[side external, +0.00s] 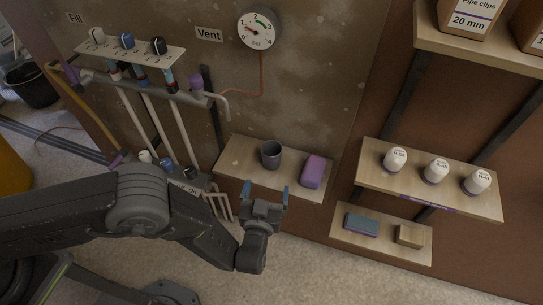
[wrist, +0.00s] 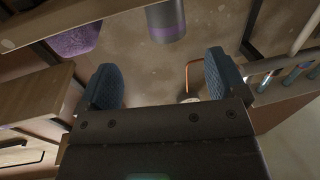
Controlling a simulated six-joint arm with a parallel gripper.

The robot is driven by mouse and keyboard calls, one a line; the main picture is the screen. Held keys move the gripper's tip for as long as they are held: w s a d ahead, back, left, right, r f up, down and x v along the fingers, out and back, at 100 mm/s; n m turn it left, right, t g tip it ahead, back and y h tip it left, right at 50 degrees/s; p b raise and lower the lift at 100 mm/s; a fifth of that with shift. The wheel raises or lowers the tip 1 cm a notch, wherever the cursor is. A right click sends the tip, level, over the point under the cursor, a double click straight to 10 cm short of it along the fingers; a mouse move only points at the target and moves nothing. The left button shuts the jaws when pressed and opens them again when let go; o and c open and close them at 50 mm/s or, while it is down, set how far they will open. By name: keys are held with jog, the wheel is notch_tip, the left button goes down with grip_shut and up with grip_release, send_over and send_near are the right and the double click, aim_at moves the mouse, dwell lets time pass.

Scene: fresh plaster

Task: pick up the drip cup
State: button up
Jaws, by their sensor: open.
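The drip cup (side external: 271,154) is a dark grey, open-topped cup standing upright on a small wooden shelf (side external: 236,161) against the plastered wall. In the wrist view the cup (wrist: 165,18) shows at the top edge as a grey body with a purple band, partly cut off by the frame. My gripper (side external: 264,192) is open and empty, with blue fingertips, in front of the shelf and short of the cup. In the wrist view the cup lies beyond the gap between my fingertips (wrist: 164,78), not touching them.
A purple sponge (side external: 313,171) lies on the same shelf, right of the cup. Pipes with a bent spout (side external: 222,103) run on the left. Shelves at right hold white bottles (side external: 435,170), a teal block (side external: 361,225) and a wooden block (side external: 410,235).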

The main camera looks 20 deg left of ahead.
aim_at(270, 160)
jog(key=w, duration=0.4)
jog(key=w+a, duration=0.1)
jog(key=w, duration=0.1)
jog(key=shift+w, duration=0.25)
jog(key=shift+w+a+r, duration=0.1)
jog(key=shift+w+a, duration=0.2)
jog(key=shift+w, duration=0.55)
jog(key=shift+w+a+r, duration=0.1)
jog(key=shift+w+a, duration=0.15)
jog(key=shift+w, duration=0.6)
jog(key=shift+w+a+r, duration=0.1)
jog(key=shift+w+a, duration=0.2)
jog(key=shift+w, duration=0.55)
jog(key=c, duration=1)
jog(key=shift+r, duration=0.1)
